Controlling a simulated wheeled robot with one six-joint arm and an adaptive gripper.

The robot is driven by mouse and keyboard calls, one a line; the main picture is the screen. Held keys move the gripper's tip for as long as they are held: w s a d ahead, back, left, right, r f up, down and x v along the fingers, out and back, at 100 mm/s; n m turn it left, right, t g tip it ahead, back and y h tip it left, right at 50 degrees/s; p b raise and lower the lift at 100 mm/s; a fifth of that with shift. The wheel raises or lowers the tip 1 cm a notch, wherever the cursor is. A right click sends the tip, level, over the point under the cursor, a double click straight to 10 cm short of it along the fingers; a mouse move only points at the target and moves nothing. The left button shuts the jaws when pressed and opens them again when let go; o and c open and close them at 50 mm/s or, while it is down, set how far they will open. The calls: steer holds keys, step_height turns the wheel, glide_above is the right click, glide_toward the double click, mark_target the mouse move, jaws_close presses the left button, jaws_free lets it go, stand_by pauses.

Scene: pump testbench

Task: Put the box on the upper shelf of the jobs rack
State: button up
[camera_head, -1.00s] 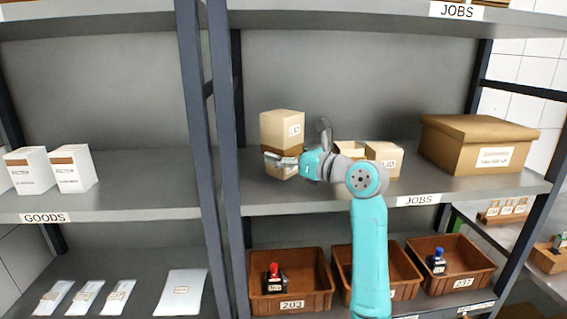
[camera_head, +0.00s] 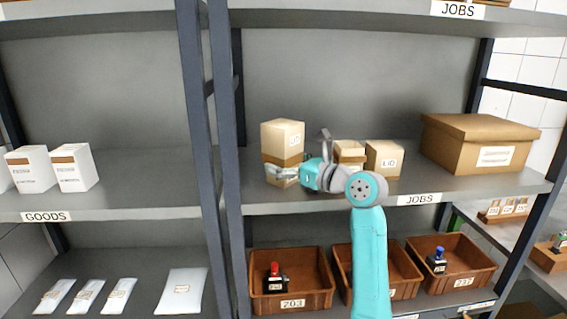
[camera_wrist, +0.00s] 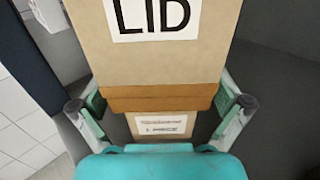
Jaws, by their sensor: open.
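A tall beige box (camera_head: 283,134) with a LID label and a brown band stands upright at the left of the middle JOBS shelf (camera_head: 330,203). In the wrist view the LID-marked part (camera_wrist: 155,58) sits above the brown band, with a printed white label below it. My gripper (camera_head: 283,175) is around the lower part of the box from the front right. In the wrist view my open gripper (camera_wrist: 163,106) has one finger on each side near the band; whether they touch it is unclear. The box's base is partly hidden by my gripper.
Two smaller beige boxes, one banded (camera_head: 349,152) and one LID-marked (camera_head: 385,158), stand right of my gripper. A large brown carton (camera_head: 478,145) is farther right. A rack post (camera_head: 222,130) is close on the left. Brown bins (camera_head: 290,290) stand below. Another JOBS shelf (camera_head: 380,17) is overhead.

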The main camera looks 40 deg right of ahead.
steer(key=shift+r, duration=0.15)
steer(key=s, duration=0.4)
steer(key=s+d, duration=0.1)
steer(key=s, duration=0.3)
steer(key=s+d, duration=0.1)
steer(key=s, duration=0.2)
steer(key=shift+s+d, duration=0.15)
steer(key=shift+s, duration=0.25)
